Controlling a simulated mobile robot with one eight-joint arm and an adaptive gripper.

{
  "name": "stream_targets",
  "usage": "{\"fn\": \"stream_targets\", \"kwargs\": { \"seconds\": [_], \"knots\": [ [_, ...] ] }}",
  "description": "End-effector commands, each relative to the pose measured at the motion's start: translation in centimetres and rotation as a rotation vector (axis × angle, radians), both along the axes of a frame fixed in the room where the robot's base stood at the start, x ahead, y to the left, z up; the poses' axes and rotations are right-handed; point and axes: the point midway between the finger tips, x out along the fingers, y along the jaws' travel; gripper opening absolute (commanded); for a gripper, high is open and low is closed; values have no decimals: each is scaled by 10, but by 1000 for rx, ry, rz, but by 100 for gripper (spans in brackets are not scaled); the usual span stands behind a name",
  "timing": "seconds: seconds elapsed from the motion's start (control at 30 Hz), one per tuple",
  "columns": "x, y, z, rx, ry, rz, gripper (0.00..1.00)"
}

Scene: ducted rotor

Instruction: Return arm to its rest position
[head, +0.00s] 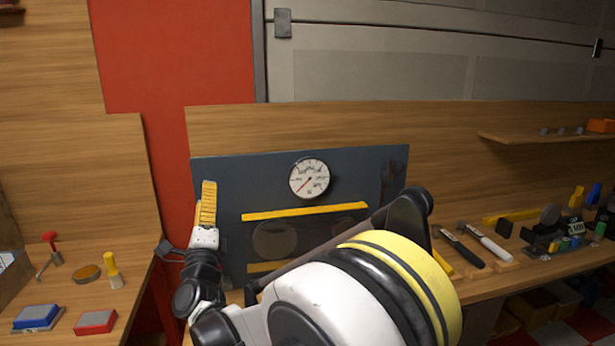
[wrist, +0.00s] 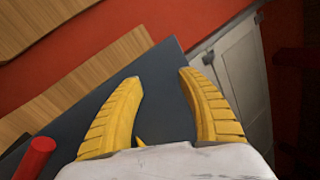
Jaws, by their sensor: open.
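My gripper (head: 208,205) is raised in front of the left edge of a dark panel, its yellow fingers pointing up. In the wrist view my gripper (wrist: 160,78) has its two curved fingers spread apart, with nothing between them. The dark panel (head: 230,235) stands upright and carries a round white dial gauge (head: 309,179) and yellow strips. It also shows behind the fingers in the wrist view (wrist: 165,105). My arm hides the panel's lower right part.
A bench at left holds a red-handled tool (head: 50,245), a yellow-handled tool (head: 112,270), a blue block (head: 38,317) and a red block (head: 95,321). The right bench holds hammers (head: 488,244) and several small parts. A red cylinder (wrist: 35,155) is close by in the wrist view.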

Motion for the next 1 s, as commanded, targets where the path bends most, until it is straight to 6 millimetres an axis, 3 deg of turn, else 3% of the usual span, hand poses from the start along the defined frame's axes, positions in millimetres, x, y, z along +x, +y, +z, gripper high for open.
{"fn": "stream_targets", "kwargs": {
  "seconds": [0.03, 0.17, 0.27, 0.37, 0.57, 0.7, 0.9, 1.0],
  "knots": [
    [3, -22, 20, -112, 6, -5, 46],
    [-2, -69, 46, -432, 32, -1, 46],
    [-17, -112, 49, -679, 68, 6, 46],
    [-42, -160, 38, -925, 120, 17, 46],
    [-120, -265, -18, -1394, 274, 80, 46],
    [-194, -338, -72, -1679, 418, 169, 46],
    [-286, -409, -137, -1933, 601, 318, 46],
    [-314, -427, -155, -1994, 657, 372, 46]
  ]
}}
